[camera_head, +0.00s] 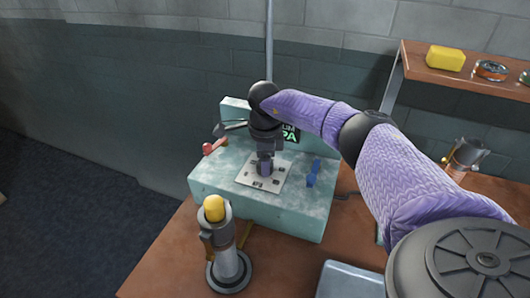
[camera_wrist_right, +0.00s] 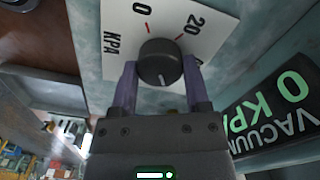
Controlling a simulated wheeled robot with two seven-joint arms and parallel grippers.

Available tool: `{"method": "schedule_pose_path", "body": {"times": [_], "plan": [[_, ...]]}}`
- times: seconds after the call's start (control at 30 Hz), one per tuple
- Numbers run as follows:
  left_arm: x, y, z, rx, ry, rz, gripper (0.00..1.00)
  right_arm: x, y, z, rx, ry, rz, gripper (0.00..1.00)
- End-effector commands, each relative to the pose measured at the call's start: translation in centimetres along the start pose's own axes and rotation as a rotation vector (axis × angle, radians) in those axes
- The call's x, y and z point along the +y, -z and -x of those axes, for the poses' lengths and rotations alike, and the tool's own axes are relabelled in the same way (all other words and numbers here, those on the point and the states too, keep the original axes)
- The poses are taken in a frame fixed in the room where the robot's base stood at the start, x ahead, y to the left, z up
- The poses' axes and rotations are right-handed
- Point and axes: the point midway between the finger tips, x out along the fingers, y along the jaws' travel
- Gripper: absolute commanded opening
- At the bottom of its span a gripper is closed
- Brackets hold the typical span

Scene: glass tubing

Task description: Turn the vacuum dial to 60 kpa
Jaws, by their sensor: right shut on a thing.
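The dark round vacuum dial (camera_wrist_right: 160,62) sits on a white plate (camera_wrist_right: 115,30) with 0, 20 and KPA printed on it and red ticks. My right gripper (camera_wrist_right: 160,78) has its two fingers on either side of the dial and is shut on it. A pale mark on the dial faces toward the gripper's palm, away from the 0. In the head view my right gripper (camera_head: 265,166) comes down onto the plate (camera_head: 250,176) from above and hides the dial. A display (camera_wrist_right: 270,115) shows VACUUM and a green 0 KPA; its right end is cut off. My left gripper is out of view.
The pale green box (camera_head: 215,185) carries the plate, a red lever (camera_head: 214,145) and a blue one (camera_head: 313,173). A metal post with a yellow top (camera_head: 214,208) stands in front. A wooden shelf (camera_head: 420,75) is at the back right.

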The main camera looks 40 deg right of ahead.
Motion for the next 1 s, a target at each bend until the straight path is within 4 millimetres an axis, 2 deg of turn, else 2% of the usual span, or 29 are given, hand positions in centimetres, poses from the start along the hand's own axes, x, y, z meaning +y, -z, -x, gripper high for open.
{"method": "schedule_pose_path", "body": {"times": [0.6, 0.63, 0.77, 1.0], "plan": [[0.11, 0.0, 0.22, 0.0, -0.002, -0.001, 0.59, -0.07, -0.03, 0.1, -0.003, 0.003, -0.035, 0.01], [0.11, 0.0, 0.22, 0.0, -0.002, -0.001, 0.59, -0.08, -0.03, 0.1, -0.002, 0.003, -0.035, 0.66], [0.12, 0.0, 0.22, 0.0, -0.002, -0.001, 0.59, -0.06, -0.02, 0.07, -0.002, 0.002, -0.035, 0.94], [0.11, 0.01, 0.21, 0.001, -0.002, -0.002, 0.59, -0.03, -0.01, 0.04, -0.001, 0.001, -0.034, 0.96]]}}
